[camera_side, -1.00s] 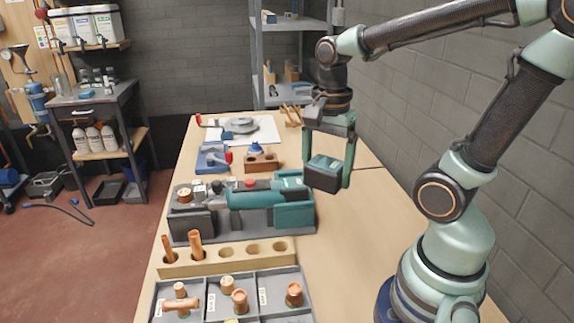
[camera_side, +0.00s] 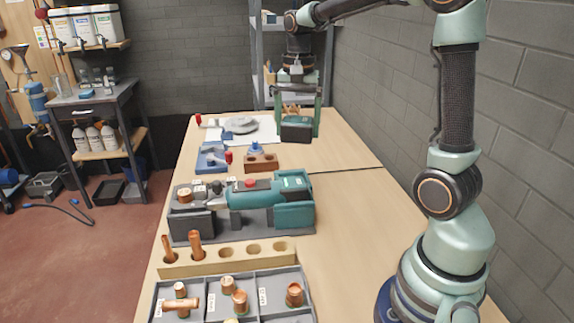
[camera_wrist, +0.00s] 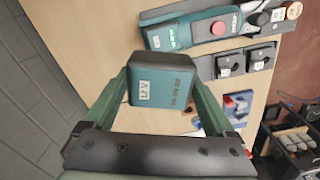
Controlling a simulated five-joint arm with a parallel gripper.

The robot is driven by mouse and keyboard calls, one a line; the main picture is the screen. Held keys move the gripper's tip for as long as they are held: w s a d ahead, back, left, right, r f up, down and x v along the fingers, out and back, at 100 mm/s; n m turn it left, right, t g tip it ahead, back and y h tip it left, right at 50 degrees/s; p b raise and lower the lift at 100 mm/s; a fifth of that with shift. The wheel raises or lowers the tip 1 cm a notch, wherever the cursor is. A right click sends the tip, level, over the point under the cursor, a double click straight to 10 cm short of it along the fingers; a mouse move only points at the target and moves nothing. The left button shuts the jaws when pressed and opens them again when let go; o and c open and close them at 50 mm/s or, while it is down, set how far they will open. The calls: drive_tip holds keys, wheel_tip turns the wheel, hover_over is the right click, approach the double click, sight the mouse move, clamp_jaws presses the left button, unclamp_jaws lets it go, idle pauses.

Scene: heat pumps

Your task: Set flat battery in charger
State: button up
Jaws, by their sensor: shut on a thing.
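A dark and teal block battery (camera_side: 296,130) is held in my gripper (camera_side: 297,122), above the far right part of the bench. In the wrist view the battery (camera_wrist: 163,88) sits between the two green fingers of my gripper (camera_wrist: 163,80), its labelled face toward the camera. The label seems to read 12 V. The teal press tool (camera_side: 250,193) lies in a grey cradle in mid-bench, with a teal block at its right end. It also shows in the wrist view (camera_wrist: 205,28). I cannot make out a charger for certain.
A wooden rack with copper tubes (camera_side: 225,258) and a grey tray of copper fittings (camera_side: 245,283) are at the front. A brown block (camera_side: 261,163) and a blue tool (camera_side: 212,160) lie behind the press tool. The bench's right side is clear. A brick wall (camera_side: 420,110) runs alongside.

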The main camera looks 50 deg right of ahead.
drive_tip(key=w+d+f+n, duration=0.3)
drive_tip(key=w+d+f, duration=0.1)
drive_tip(key=w+d, duration=0.3)
drive_tip(key=shift+w+d+f+n, duration=0.15)
drive_tip(key=shift+w+d+n, duration=0.2)
drive_tip(key=shift+d, duration=0.7)
drive_tip(key=shift+s, duration=0.15)
drive_tip(key=shift+f, duration=5.95)
drive_tip(key=shift+f, duration=1.55)
drive_tip(key=o, duration=1.5)
